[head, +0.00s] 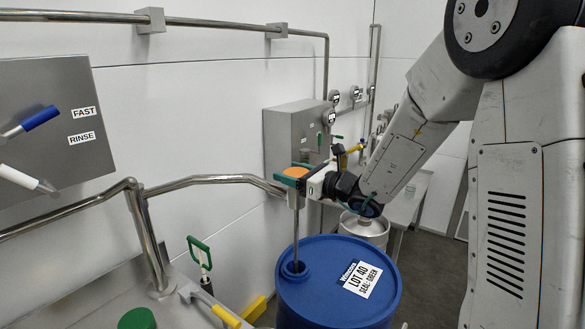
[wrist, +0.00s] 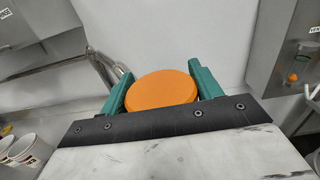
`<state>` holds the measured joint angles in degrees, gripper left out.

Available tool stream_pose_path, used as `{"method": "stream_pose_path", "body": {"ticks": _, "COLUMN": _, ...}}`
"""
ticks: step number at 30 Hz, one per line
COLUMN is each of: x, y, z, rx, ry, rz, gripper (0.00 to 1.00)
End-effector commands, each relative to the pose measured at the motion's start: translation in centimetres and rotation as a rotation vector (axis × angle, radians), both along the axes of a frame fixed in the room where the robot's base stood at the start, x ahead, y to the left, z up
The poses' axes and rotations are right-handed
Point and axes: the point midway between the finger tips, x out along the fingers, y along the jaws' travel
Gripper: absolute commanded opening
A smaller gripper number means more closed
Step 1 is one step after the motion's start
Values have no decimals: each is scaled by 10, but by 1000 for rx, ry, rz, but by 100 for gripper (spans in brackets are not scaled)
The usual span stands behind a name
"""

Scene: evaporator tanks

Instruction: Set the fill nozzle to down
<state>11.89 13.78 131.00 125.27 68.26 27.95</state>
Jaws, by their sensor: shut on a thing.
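The fill nozzle (head: 296,232) is an upright metal pipe at the end of a bent pipe arm. Its lower end is in the opening of the blue drum (head: 325,302). An orange round cap (head: 297,171) tops it and shows large in the wrist view (wrist: 160,92). My gripper (head: 293,178) has its green fingers on either side of the cap; the wrist view shows my gripper (wrist: 161,84) closed around it. The drum carries a white label reading LOT 40. The pipe's tip inside the drum is hidden.
A grey panel (head: 45,125) with blue and white levers, labelled FAST and RINSE, is at the left. A grey box (head: 290,138) is on the wall behind.

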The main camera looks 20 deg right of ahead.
Motion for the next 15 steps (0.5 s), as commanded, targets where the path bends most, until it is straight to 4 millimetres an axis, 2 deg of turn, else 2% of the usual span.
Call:
{"method": "stream_pose_path", "body": {"ticks": 2, "x": -1, "y": 0, "z": -5, "rx": -3, "ry": 13, "rz": -1, "gripper": 23}}
{"method": "stream_pose_path", "body": {"ticks": 3, "x": -1, "y": 0, "z": -6, "rx": -4, "ry": 13, "rz": -1, "gripper": 69}}
{"method": "stream_pose_path", "body": {"ticks": 5, "x": -1, "y": 0, "z": -6, "rx": -3, "ry": 13, "rz": -1, "gripper": 86}}
{"method": "stream_pose_path", "body": {"ticks": 15, "x": -3, "y": -3, "z": -3, "rx": -2, "ry": 8, "rz": -1, "gripper": 86}}
